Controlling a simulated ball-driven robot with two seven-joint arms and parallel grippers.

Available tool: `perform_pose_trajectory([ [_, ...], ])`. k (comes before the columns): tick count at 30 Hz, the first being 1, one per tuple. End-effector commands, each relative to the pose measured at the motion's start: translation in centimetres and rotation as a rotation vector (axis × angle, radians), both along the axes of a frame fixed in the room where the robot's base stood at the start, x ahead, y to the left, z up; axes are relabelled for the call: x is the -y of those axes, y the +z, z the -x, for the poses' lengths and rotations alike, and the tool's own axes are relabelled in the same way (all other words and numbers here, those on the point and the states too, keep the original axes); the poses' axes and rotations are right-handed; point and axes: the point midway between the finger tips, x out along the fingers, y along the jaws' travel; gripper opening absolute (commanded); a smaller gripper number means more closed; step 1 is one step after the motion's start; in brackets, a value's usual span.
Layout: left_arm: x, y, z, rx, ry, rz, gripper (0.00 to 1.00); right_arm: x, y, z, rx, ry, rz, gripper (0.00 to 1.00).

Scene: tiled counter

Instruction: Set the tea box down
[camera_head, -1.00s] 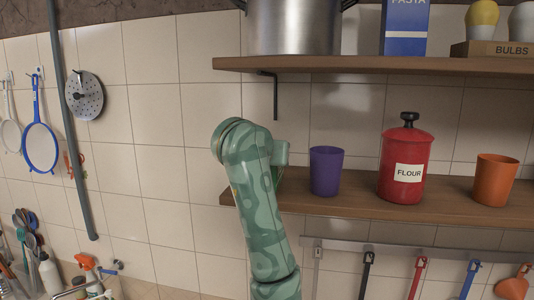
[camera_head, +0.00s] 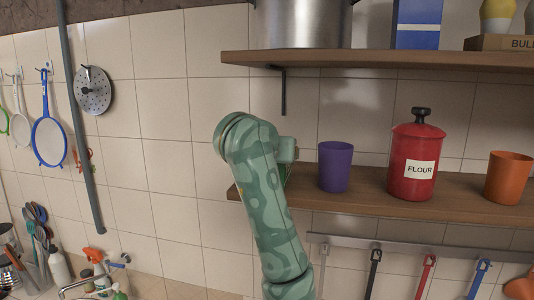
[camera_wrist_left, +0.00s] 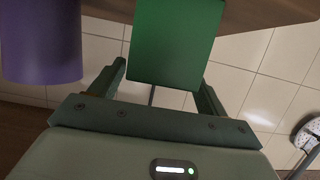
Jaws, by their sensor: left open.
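The tea box, a plain green box (camera_wrist_left: 176,45), shows in the left wrist view between the fingers of my left gripper (camera_wrist_left: 160,78). The fingers are open, one on each side of the box's near end. In the head view my left arm reaches to the left end of the lower shelf (camera_head: 380,205) and mostly hides the gripper and box. Only a thin green sliver shows behind the wrist. I cannot tell whether the box's base touches the shelf. My right gripper is not in view.
A purple cup (camera_head: 335,167) stands on the lower shelf just right of my left gripper. A red flour canister (camera_head: 413,160) and an orange cup (camera_head: 508,178) stand farther right. The upper shelf (camera_head: 390,61) is overhead, with a bracket (camera_head: 284,92) below it.

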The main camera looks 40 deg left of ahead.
Motion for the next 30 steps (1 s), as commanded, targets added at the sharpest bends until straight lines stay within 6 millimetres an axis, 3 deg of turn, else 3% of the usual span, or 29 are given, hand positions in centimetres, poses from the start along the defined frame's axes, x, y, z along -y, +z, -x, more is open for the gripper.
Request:
perform_pose_trajectory([
  [6,2.5,1.6,4.3,0.009,-0.003,0.005,0.76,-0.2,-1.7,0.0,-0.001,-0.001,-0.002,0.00],
  [12,4.0,2.9,7.3,0.005,-0.001,0.001,0.76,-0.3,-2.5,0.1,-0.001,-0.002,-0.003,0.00],
  [17,4.5,3.3,8.2,0.001,0.000,0.000,0.76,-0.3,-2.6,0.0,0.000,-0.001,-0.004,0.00],
  [30,4.5,3.4,8.2,0.000,0.000,0.001,0.76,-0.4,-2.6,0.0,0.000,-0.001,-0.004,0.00],
])
